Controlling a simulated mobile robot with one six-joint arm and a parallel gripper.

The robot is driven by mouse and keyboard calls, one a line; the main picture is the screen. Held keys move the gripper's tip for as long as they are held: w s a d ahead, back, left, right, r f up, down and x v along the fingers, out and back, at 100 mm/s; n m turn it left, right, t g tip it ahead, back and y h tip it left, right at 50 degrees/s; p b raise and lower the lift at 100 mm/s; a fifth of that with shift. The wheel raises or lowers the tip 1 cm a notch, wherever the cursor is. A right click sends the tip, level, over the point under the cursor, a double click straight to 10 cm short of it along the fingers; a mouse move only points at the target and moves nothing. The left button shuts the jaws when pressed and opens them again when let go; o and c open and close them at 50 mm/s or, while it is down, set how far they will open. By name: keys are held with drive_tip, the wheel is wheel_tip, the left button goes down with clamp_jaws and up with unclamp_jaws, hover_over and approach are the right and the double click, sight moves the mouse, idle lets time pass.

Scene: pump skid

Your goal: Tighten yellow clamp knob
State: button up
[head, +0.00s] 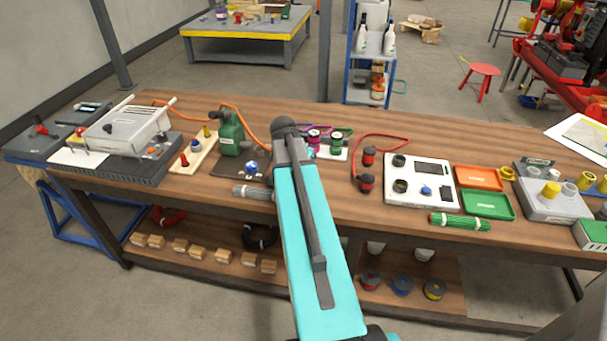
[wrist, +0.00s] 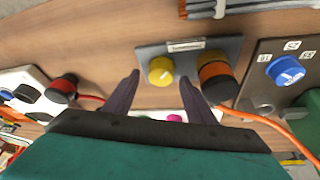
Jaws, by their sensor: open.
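In the wrist view a round yellow knob (wrist: 161,71) stands on a small grey plate (wrist: 150,50) with a white label strip. An orange and black cylinder (wrist: 215,78) stands beside it on the same plate. My gripper (wrist: 159,77) is open, its two dark fingers apart, with the knob showing between the fingertips. I cannot tell how far the fingers are above the knob, and no contact shows. In the head view my arm hides this plate, its knob and the gripper's fingers.
On the wooden bench (head: 330,200), a blue knob (wrist: 285,70) on a dark plate and an orange hose (wrist: 270,122) are at the right in the wrist view. A red and black cylinder (wrist: 62,88) is at left. A grey rod bundle (wrist: 235,8) lies at the top.

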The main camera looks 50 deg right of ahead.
drive_tip(key=b+v, duration=0.2)
drive_tip(key=v, duration=1)
drive_tip(key=shift+r, duration=0.25)
idle(0.5)
